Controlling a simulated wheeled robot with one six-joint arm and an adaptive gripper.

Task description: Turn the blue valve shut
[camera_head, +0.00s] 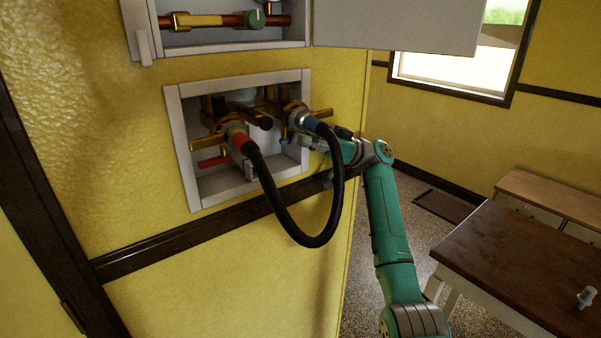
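A recessed white valve box (174,118) in the yellow wall holds two brass valves. The right valve carries a blue collar (311,125), and a small blue part, apparently its handle (284,134), shows just below left of the collar. The left valve has a red collar (240,139) and a red handle (213,161). My gripper (304,145) is at the right side of the box, close to the blue part. The hose partly covers the gripper. I cannot tell whether its fingers touch the handle or how far apart they are.
A black hose (302,238) loops down between the two valves, in front of my gripper. An open cabinet with a copper pipe (232,20) is above, its white door (398,25) swung right. A brown-topped table (520,262) stands at right.

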